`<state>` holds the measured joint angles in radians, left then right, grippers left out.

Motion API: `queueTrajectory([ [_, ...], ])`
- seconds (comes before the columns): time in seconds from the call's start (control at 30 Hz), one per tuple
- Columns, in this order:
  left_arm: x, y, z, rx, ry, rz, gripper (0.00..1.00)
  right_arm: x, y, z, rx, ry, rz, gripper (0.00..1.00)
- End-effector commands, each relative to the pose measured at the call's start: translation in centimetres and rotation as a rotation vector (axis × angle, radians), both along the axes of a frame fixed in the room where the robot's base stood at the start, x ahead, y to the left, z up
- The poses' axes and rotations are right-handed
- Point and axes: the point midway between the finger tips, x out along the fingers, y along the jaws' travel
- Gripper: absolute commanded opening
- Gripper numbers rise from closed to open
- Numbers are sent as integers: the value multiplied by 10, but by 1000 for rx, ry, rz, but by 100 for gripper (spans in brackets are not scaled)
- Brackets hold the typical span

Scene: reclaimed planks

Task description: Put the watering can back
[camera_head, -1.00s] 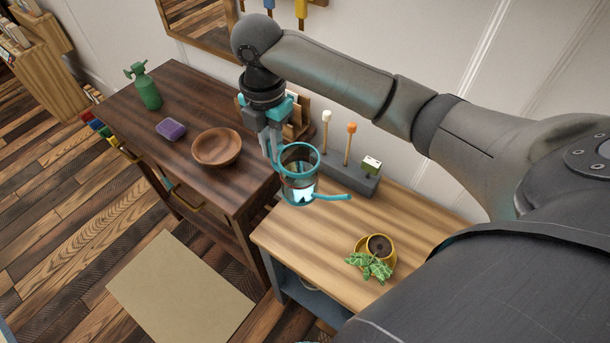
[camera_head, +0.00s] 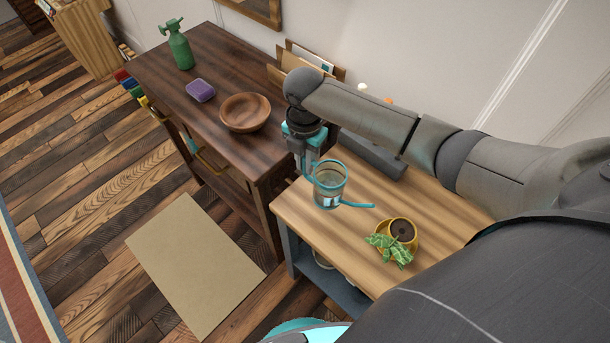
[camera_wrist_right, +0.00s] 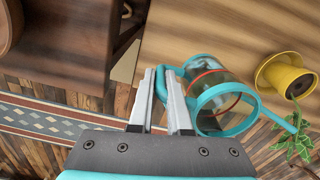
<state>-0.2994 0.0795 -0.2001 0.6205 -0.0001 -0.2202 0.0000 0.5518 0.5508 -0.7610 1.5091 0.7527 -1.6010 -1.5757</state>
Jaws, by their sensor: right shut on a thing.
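The watering can (camera_head: 330,190) is a clear cylinder with teal rims, a teal handle and a thin teal spout pointing right. My right gripper (camera_head: 311,172) is shut on the can's handle, at its left side. In the head view the can is upright over the left part of the light wooden table (camera_head: 345,235); I cannot tell if its base touches. In the right wrist view the can (camera_wrist_right: 222,95) is just right of the fingers (camera_wrist_right: 165,100), which close around the teal handle. My left gripper is not in view.
A yellow pot (camera_head: 402,232) with a drooping green plant (camera_head: 390,250) stands right of the can. A grey holder (camera_head: 375,158) is behind, partly hidden by my arm. The darker table at left bears a wooden bowl (camera_head: 246,112), purple sponge (camera_head: 201,90) and green spray bottle (camera_head: 179,48).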

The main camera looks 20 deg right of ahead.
Motion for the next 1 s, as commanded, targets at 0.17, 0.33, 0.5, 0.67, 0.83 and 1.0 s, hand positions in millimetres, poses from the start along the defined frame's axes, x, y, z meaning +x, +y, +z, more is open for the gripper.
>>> queueTrajectory([
  [0.17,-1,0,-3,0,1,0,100,1,0,-11,1,-1,0,0],
  [0.33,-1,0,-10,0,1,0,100,0,0,-33,0,1,-1,0],
  [0.5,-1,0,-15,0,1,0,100,0,0,-51,1,-1,0,0],
  [0.67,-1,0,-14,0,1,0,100,1,0,-50,0,-2,0,0],
  [0.83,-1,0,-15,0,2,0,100,1,0,-52,0,-2,0,0],
  [1.0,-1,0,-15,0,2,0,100,0,0,-53,1,-1,0,30],
])
